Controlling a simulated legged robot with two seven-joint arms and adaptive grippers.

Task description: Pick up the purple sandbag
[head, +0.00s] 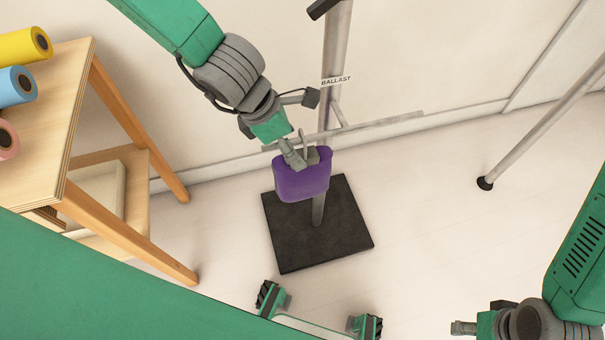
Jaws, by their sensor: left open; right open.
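The purple sandbag (300,181) shows at the centre, in front of the grey pole of a stand (336,60) and above its black square base (325,235). My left gripper (304,155) reaches down from the upper left. Its jaws are open, with the grey fingers at the top edge of the sandbag, overlapping it in view. I cannot tell whether they touch it, and what holds the sandbag up is hidden. My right gripper (463,327) is partly in view at the bottom right, open and well away from the sandbag.
A label reading "BALLAST" (336,81) is on the pole. A wooden shelf unit (50,130) at the left bears yellow, blue and pink rolls. A thin slanted pole (540,130) stands at the right. The wall is close behind the stand. The floor right of the base is clear.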

